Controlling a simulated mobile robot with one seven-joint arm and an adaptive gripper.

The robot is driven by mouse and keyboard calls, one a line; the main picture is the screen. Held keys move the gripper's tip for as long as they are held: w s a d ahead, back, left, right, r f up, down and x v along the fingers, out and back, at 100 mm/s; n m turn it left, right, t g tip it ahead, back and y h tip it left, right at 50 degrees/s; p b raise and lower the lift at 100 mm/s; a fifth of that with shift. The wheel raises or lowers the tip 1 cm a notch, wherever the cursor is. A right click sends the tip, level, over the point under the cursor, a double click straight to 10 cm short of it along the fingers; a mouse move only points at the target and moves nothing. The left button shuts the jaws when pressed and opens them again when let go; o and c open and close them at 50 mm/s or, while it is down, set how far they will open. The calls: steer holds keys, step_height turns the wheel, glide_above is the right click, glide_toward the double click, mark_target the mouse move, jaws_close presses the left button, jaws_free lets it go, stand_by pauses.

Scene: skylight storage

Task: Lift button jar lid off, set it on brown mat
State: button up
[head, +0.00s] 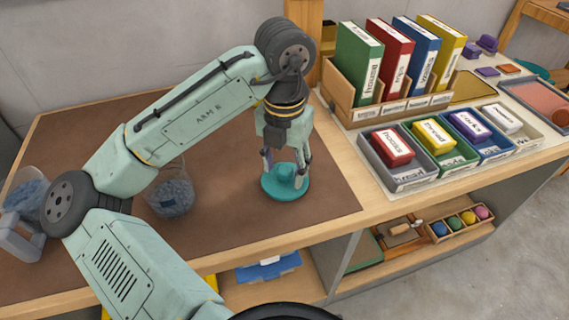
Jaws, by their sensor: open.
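The teal lid (285,188), round with a raised knob, lies flat on the brown mat (235,238) right of the mat's middle. My gripper (285,163) points down at the lid, with its open fingers around or beside the knob; I cannot tell whether they touch it. The clear button jar (172,197) stands on the mat to the left of the lid. Its top is uncovered, and blue-grey buttons show inside. Part of the jar's upper edge is hidden behind my arm.
A clear container (24,188) with bluish contents is at the far left. A wooden rack of coloured binders (389,65) and several labelled trays (407,178) stand to the right. Lower shelves hold small items. The mat's front right is clear.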

stand_by(0.5)
steer(key=shift+r+p, duration=4)
steer(key=shift+p, duration=0.15)
step_height(320, 180, up, 12)
steer(key=shift+s+f, duration=0.1)
